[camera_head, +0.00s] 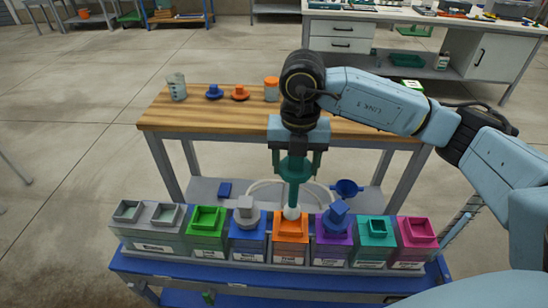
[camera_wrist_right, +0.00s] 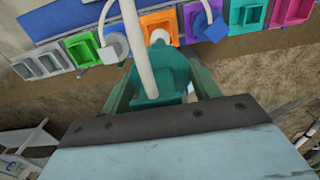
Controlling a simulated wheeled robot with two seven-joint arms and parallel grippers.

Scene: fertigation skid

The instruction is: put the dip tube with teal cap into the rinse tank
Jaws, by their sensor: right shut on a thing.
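My right gripper (camera_head: 295,160) points down and is shut on the teal cap (camera_head: 293,170) of the dip tube. In the right wrist view the teal cap (camera_wrist_right: 160,80) sits between the fingers, with a pale tube or hose crossing in front of it. Below the grip a teal shaft reaches down to a white rounded end (camera_head: 291,213), at the opening of an orange tank (camera_head: 291,229). I cannot tell whether this end is inside the opening or just above it. The tank labels are too small to read surely, so I cannot pick out the rinse tank. My left gripper is not in view.
The row also has a grey double tank (camera_head: 150,241), a green tank (camera_head: 206,239), a blue tank (camera_head: 247,246) with a grey cap, a purple tank (camera_head: 332,251) with a blue cap, a teal tank (camera_head: 375,254) and a pink tank (camera_head: 416,254). A wooden-topped table (camera_head: 215,115) stands behind.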

